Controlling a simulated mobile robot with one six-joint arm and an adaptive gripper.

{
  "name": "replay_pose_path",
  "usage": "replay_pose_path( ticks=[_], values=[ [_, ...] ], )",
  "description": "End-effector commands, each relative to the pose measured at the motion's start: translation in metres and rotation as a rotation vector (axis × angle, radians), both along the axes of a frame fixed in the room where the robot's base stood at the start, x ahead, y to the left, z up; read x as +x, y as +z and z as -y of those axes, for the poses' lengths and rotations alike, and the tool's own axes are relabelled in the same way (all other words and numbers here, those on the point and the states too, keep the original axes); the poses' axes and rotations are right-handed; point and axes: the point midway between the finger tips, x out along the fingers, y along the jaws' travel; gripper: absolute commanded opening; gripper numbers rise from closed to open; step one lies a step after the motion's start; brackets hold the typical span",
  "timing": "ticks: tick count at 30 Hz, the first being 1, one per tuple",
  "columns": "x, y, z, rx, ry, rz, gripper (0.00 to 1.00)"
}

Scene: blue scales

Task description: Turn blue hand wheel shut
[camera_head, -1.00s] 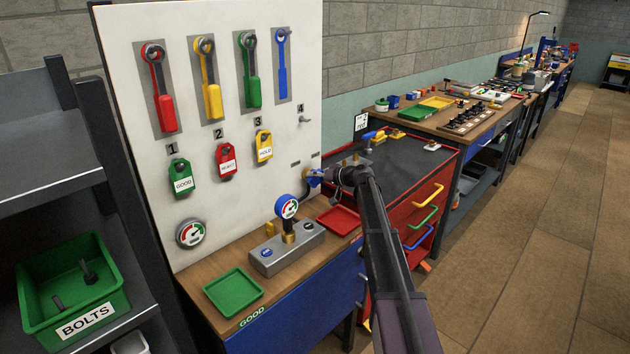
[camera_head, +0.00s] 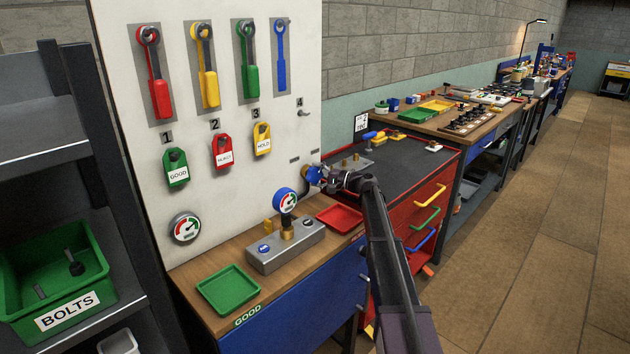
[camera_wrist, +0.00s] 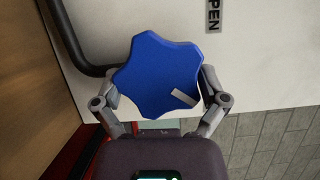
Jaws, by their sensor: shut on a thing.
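The blue hand wheel (camera_wrist: 156,78) is a lobed knob with a small white mark near its lower right edge in the wrist view. In the head view the wheel (camera_head: 313,176) sits low at the right edge of the white board, partly hidden by my gripper. My gripper (camera_head: 326,178) is at the wheel from the right. In the wrist view my gripper's fingers (camera_wrist: 157,95) stand on either side of the wheel, shut on it; their tips are partly hidden behind its rim.
A black pipe (camera_wrist: 76,45) runs beside the wheel. A blue-rimmed gauge (camera_head: 286,201) on a grey block stands left of my gripper. A label reading OPEN (camera_wrist: 214,12) is partly cut off.

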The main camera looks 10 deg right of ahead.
Motion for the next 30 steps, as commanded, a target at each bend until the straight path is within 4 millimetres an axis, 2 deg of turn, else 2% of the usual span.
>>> replay_pose_path(
  ticks=[1,13,30],
  values=[
    [-0.0013,-0.0049,-0.0009,0.031,0.003,-0.025,0.45],
    [-0.0015,-0.0035,-0.0016,0.254,0.002,-0.188,0.45],
    [-0.0011,-0.0018,-0.0016,0.308,0.001,-0.228,0.45]
  ],
)
